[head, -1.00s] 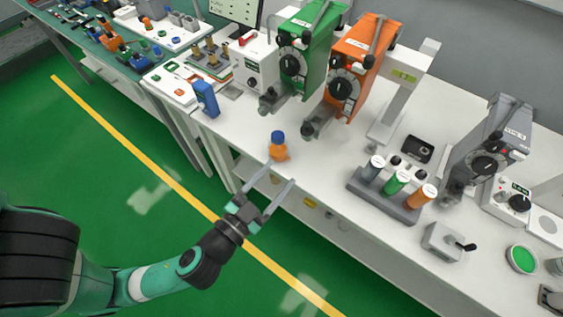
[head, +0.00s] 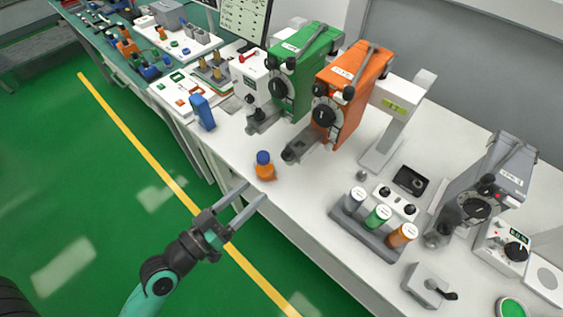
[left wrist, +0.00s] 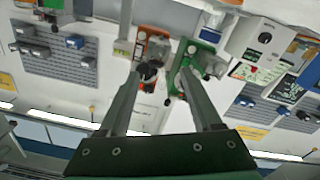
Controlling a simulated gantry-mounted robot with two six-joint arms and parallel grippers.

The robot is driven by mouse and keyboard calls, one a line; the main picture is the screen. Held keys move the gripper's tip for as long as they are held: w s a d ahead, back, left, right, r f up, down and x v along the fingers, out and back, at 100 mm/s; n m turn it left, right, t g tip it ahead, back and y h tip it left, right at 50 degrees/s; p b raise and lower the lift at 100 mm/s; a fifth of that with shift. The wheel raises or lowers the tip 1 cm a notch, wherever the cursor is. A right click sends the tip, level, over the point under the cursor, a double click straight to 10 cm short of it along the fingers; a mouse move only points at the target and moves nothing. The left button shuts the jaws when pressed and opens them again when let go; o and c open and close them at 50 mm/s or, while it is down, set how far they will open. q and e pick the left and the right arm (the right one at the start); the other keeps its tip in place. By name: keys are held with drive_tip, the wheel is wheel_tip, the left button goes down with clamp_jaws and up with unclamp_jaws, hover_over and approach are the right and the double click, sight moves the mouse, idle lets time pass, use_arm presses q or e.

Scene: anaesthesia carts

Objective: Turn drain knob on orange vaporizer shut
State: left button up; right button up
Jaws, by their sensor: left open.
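The orange vaporizer (head: 350,95) stands upright on the white bench, with a large black dial (head: 324,115) on its front. A grey fitting with a dark round end (head: 290,153) juts forward from its base; I cannot tell how the drain knob is turned. My left gripper (head: 255,191) is open and empty at the bench's front edge, short of the vaporizer. In the left wrist view, its two fingers (left wrist: 158,75) are spread, and the orange vaporizer (left wrist: 155,47) shows beyond them, with the scene upside down. My right gripper is not in view.
An orange bottle with a blue cap (head: 264,167) stands just beyond the left fingertips. The green vaporizer (head: 303,70) is left of the orange one. A grey holder with cylinders (head: 365,240) stands to the right. The bench between bottle and holder is clear.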

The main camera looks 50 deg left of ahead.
sight(287, 162)
use_arm(q)
drive_tip(key=w, duration=0.7)
drive_tip(key=w+a+p, duration=0.1)
drive_tip(key=w, duration=0.3)
drive_tip(key=shift+w, duration=0.2)
clamp_jaws()
